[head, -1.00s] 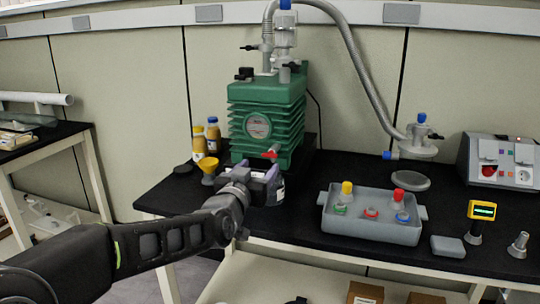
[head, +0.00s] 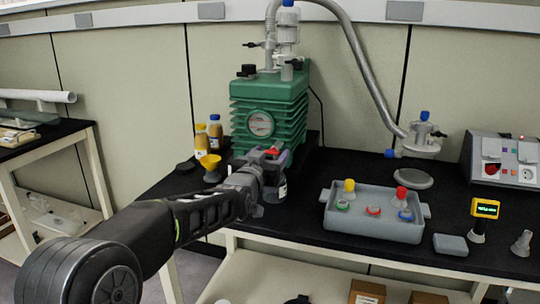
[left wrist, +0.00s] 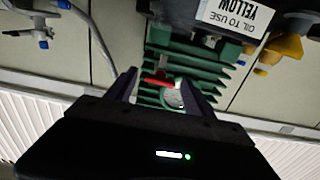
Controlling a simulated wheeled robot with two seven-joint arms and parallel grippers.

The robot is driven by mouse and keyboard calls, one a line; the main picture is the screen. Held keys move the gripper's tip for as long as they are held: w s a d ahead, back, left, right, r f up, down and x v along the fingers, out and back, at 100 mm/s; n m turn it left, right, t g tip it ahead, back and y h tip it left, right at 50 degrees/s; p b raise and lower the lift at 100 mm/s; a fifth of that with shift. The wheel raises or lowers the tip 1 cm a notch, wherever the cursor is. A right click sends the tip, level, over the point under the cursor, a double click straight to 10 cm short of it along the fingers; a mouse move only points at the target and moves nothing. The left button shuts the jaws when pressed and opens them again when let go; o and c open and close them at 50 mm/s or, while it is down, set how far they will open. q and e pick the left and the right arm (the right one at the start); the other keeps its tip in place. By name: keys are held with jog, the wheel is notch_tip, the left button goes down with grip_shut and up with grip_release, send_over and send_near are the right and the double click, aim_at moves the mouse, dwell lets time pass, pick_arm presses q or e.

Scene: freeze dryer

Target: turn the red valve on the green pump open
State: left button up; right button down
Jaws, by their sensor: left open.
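The green pump (head: 268,105) stands on the black bench and has a round gauge on its front. Its red valve (head: 277,151) sits low on the front, partly hidden by my left gripper (head: 268,158). In the left wrist view, which looks upside down, the red valve (left wrist: 158,83) lies between the two open fingers of the left gripper (left wrist: 160,88), with the ribbed pump body (left wrist: 185,62) behind it. I cannot tell whether the fingers touch the valve. My right gripper is not in view.
A grey tray (head: 374,228) with several capped flasks stands right of the pump. A yellow funnel (head: 210,164) and yellow-brown bottles (head: 201,142) stand to its left. A labelled container (left wrist: 235,14) is close to the gripper. A hose (head: 365,75) arcs above right.

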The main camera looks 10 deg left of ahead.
pick_arm(q)
jog(key=shift+c, duration=0.3)
grip_shut()
dwell(0.3)
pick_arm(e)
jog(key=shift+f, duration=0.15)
pick_arm(q)
jog(key=n+b, duration=0.9)
jog(key=n, duration=0.9)
jog(key=shift+a+f, duration=0.1)
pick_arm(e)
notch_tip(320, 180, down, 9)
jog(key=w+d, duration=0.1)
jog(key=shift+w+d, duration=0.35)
